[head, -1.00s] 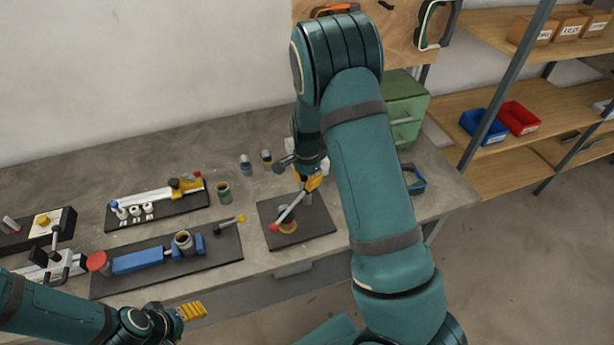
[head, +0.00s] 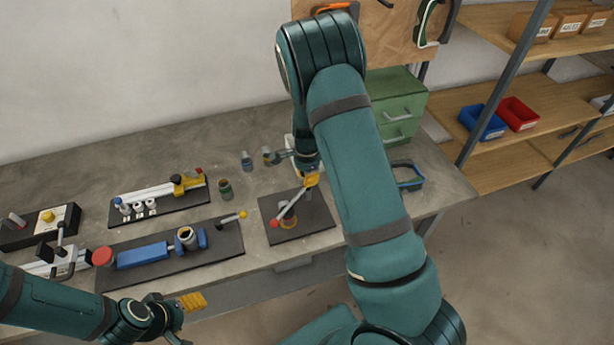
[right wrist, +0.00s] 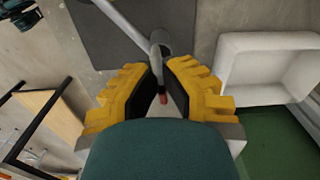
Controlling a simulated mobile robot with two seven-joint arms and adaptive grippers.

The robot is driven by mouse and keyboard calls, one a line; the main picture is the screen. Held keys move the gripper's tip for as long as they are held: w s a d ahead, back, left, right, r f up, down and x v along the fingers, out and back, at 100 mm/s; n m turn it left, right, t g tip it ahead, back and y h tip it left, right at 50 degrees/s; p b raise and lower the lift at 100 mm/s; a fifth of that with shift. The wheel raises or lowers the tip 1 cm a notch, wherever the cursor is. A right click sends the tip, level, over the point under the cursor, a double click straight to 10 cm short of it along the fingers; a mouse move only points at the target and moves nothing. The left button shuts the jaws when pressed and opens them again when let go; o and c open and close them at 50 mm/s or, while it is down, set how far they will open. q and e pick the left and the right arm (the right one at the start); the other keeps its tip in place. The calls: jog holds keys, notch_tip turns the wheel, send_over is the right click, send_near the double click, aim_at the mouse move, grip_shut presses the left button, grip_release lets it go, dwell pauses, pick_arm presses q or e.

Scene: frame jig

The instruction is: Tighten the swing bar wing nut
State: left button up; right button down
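A dark square plate (head: 318,221) on the bench bears a grey swing bar (head: 291,206) with a red ball (head: 275,223) at its near left end. A brass-coloured round part (head: 295,225) sits under the bar. My right gripper (head: 311,180) points down at the bar's far end. In the right wrist view, its yellow fingers (right wrist: 162,68) converge close around a grey post (right wrist: 161,39) at the bar's end, with a small red piece between them. I cannot make out a wing nut or whether the pads touch. My left gripper (head: 192,301) is low left, apart from the fixtures.
A plate with a blue clamp (head: 142,255) and a bar ending in a yellow ball lies left of the square plate. Behind it are a toggle fixture (head: 160,196) and small pots. A green drawer cabinet (head: 398,110) stands behind my right arm. A pale tray (right wrist: 262,66) shows beside the gripper.

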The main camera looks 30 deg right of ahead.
jog(key=shift+s, duration=0.1)
jog(key=c, duration=1.1)
grip_release()
notch_tip(320, 180, up, 12)
jog(key=shift+f, duration=0.1)
